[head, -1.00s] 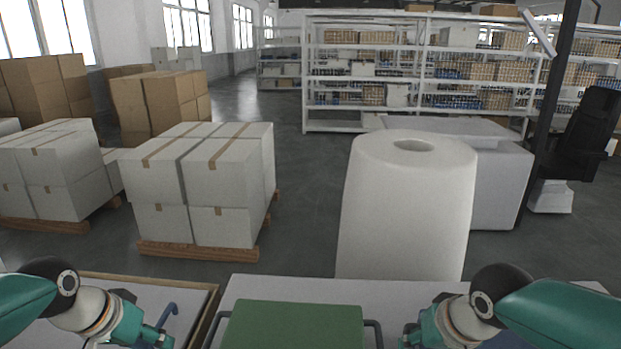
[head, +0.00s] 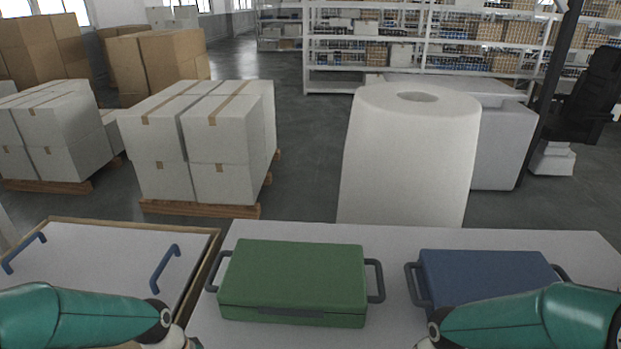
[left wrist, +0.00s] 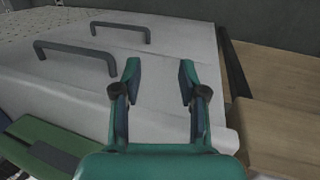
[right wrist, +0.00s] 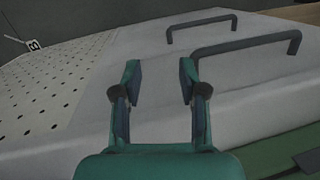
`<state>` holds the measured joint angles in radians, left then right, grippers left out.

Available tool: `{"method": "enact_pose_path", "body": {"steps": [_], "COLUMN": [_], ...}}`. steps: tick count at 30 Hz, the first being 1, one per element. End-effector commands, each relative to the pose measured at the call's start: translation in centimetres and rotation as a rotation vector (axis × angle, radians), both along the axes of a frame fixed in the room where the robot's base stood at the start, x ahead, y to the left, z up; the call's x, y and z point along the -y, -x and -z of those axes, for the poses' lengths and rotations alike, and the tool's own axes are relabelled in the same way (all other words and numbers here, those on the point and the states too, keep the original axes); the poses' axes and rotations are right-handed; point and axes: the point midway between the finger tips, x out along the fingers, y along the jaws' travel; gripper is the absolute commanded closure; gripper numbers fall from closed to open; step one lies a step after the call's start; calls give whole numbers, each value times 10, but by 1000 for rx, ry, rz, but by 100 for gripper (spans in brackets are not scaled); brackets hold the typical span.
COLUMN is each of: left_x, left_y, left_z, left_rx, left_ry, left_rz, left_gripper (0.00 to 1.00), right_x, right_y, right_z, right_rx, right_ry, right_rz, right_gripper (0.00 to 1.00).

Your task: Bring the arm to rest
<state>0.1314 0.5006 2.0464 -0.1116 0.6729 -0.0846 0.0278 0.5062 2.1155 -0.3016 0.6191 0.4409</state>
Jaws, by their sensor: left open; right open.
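Both my arms enter the bottom of the head view, and their grippers are out of that picture. My left gripper (left wrist: 160,72) is open and empty in the left wrist view, above a pale surface with two dark handles (left wrist: 76,57). My right gripper (right wrist: 160,72) is open and empty in the right wrist view, also over a pale surface with dark handles (right wrist: 246,45). Nothing lies between either pair of fingers.
A green case (head: 292,272) and a blue case (head: 485,272) lie on the pale table (head: 395,237). A wood-rimmed tray (head: 214,250) with blue handles is at left. A large white roll (head: 408,160) stands behind the table. Stacked cartons (head: 225,140) stand on a pallet beyond.

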Motion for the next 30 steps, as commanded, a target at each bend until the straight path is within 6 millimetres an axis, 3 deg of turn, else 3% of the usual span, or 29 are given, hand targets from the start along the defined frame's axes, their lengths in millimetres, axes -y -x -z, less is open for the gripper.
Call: {"method": "enact_pose_path", "body": {"steps": [1, 3, 6, 9, 12, 20, 30], "left_x": [14, 31, 56, 78, 86, 79, 78], "left_y": [22, 48, 92, 135, 149, 113, 110], "left_z": [47, 91, 148, 189, 199, 200, 200], "left_rx": [-62, -113, -172, -192, -139, 57, 65], "left_ry": [18, 38, 63, 75, 70, 48, 47], "left_rz": [5, 1, -24, -74, -131, -246, -251], "left_gripper": [58, 58, 58, 58, 58, 58, 58], "right_x": [-7, -19, -38, -57, -66, -61, -60], "right_y": [22, 48, 90, 129, 138, 101, 99], "right_z": [46, 89, 144, 183, 193, 195, 195], "right_rx": [-65, -119, -172, -173, -97, 129, 142], "right_ry": [-29, -72, -138, -190, -199, -164, -163], "right_rz": [2, 9, 27, 45, 44, 17, 1], "right_gripper": [58, 58, 58, 58, 58, 58, 58]}}
